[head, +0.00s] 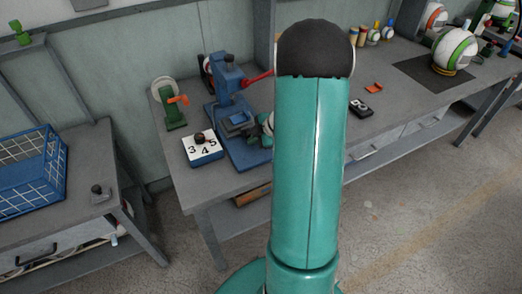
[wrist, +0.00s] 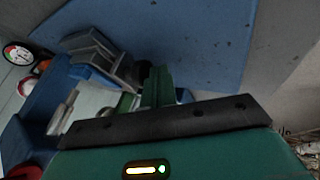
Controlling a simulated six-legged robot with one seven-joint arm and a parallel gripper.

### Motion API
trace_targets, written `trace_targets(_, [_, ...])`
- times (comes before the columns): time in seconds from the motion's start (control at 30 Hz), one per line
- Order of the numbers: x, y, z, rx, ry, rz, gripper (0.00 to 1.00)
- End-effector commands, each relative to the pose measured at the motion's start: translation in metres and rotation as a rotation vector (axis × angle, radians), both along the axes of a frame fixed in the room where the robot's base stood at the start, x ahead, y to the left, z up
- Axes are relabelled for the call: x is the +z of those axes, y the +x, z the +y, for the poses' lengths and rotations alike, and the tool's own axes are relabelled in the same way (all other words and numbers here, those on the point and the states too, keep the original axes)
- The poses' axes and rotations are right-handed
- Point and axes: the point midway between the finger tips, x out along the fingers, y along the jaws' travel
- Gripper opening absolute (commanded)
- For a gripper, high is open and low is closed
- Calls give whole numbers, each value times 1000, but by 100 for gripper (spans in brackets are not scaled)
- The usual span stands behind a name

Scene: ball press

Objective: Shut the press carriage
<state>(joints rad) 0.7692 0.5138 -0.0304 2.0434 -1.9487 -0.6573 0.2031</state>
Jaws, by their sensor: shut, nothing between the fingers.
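The blue press (head: 228,80) stands on the bench, left of my raised arm in the head view, with a red lever at its side. Its carriage (head: 238,121) sits low at the front, above the blue base (head: 243,152). The wrist view shows the blue base plate (wrist: 190,40) and a grey-and-blue block (wrist: 97,52), which looks like the carriage. My gripper (wrist: 157,78) is shut and empty, with its green fingers close to the right of that block. I cannot tell whether they touch. In the head view my arm partly hides the gripper.
A black label piece (head: 361,107) and an orange piece (head: 374,88) lie right of my arm.

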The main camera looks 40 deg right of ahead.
Motion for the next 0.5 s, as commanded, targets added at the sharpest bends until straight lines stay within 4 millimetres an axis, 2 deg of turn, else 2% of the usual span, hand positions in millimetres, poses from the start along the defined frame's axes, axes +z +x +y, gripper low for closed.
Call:
trace_targets(0.03, [-1, 11, -2, 5, -2, -1, 0])
trace_targets(0.2, [-1, 38, -11, 2, -1, 0, 0])
trace_targets(0.33, [0, 50, -15, 1, 0, -1, 0])
trace_targets(0.5, [0, 57, -17, 0, 0, -1, 0])
